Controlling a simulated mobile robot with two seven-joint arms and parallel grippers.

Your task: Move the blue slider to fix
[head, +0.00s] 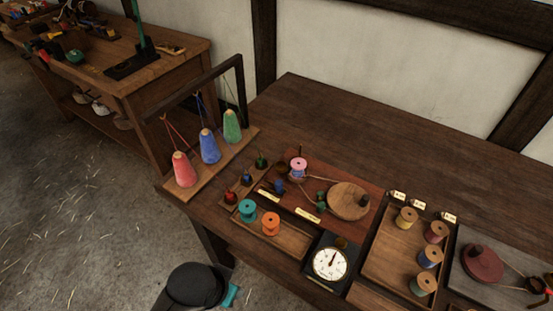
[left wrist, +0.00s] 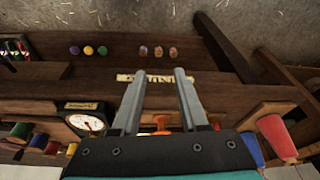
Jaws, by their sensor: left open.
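In the left wrist view, a small panel (left wrist: 16,48) with several short coloured bars sits at the far left edge; I cannot tell which bar is a blue slider. No mark reading "fix" is legible. A blue-purple round knob (left wrist: 73,50) sits on the wooden bench front beside a yellow knob (left wrist: 88,50) and a green knob (left wrist: 102,50). My left gripper (left wrist: 159,75) is open and empty, its fingertips over a pale lettered plate (left wrist: 175,77). In the head view only part of my left arm shows, at the bottom. My right gripper is out of view.
On the bench (head: 330,115) stand a frame with red, blue and green cones (head: 209,146), a dial (head: 330,263), teal and orange spools (head: 259,217), and a tray of spools (head: 395,260). The bench's back is clear.

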